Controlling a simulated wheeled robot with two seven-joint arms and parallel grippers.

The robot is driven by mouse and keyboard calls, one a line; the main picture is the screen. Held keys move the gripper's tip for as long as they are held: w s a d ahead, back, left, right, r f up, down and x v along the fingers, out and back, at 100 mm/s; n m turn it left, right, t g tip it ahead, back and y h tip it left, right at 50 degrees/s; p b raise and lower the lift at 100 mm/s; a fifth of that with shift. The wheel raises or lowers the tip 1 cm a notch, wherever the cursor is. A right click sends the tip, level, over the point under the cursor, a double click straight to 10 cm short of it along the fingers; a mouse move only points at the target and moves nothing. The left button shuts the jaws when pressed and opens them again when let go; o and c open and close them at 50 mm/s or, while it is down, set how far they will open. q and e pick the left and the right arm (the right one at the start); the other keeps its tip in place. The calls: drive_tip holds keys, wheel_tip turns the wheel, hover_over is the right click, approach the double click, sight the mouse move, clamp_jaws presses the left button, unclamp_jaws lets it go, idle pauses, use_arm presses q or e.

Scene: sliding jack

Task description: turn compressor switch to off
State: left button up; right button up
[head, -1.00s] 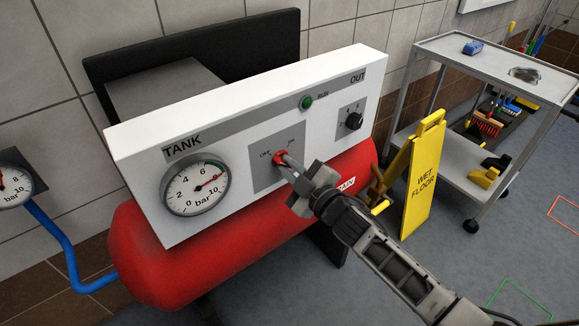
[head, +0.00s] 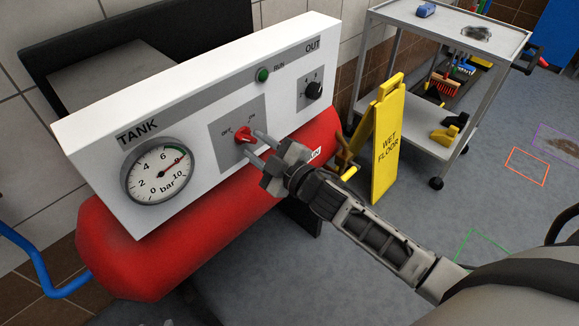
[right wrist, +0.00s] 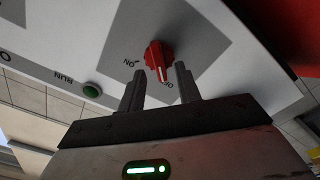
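The red compressor switch (head: 243,135) is on a grey plate on the white panel (head: 210,105), between OFF and ON labels. My left gripper is not in view.
The tank gauge (head: 159,171) is left of the switch. A green RUN lamp (head: 262,75) and a black knob (head: 314,90) are to its right. The red tank (head: 190,235) lies below. A yellow wet floor sign (head: 388,145) and grey cart (head: 470,35) stand at right.

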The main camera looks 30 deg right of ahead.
drive_tip(key=b+v, duration=0.1)
drive_tip(key=v, duration=1.3)
drive_tip(key=shift+w, duration=0.1)
drive_tip(key=s+a+f+m+g+h, duration=0.1)
drive_tip(key=s+a+f+m+g, duration=0.2)
drive_tip(key=f, duration=0.4)
drive_tip(key=s+a+f+m+g+h, duration=0.2)
drive_tip(key=s+a+f+m+g, duration=0.1)
drive_tip(key=s+f+m, duration=0.3)
drive_tip(key=shift+s+a+f+m+g, duration=0.2)
drive_tip(key=shift+f+m+g, duration=0.2)
drive_tip(key=shift+f+m, duration=0.35)
